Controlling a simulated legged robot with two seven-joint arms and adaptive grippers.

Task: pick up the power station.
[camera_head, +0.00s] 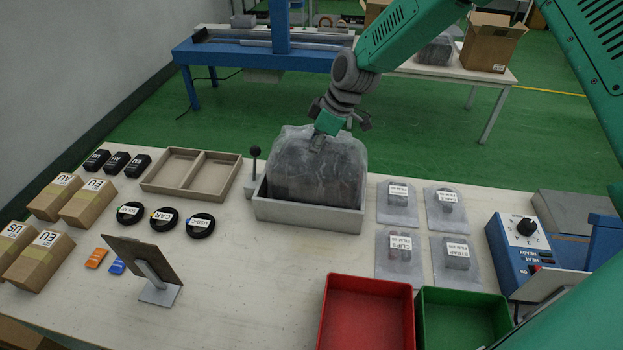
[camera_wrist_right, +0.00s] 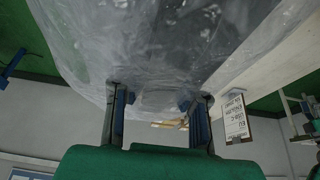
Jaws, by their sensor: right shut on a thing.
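The power station (camera_head: 312,172) is a dark, bulky block wrapped in a clear plastic bag. It sits upright in a shallow grey tray-like holder (camera_head: 307,217) at the middle of the table. My right gripper (camera_head: 318,141) reaches down from above and is shut on the top of the bagged power station. In the right wrist view the bag (camera_wrist_right: 165,50) fills the upper middle, with the two fingers of the right gripper (camera_wrist_right: 157,97) at its near edge. The arm hides part of the bag's top. My left gripper is not in view.
A black-knobbed lever (camera_head: 255,153) stands at the holder's left corner. Left are an empty divided tray (camera_head: 191,174), cartons (camera_head: 38,260) and a tilted stand (camera_head: 143,262). Right are bagged accessories (camera_head: 397,203) and a blue sealer (camera_head: 520,250). Red (camera_head: 325,320) and green (camera_head: 460,296) bins stand in front.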

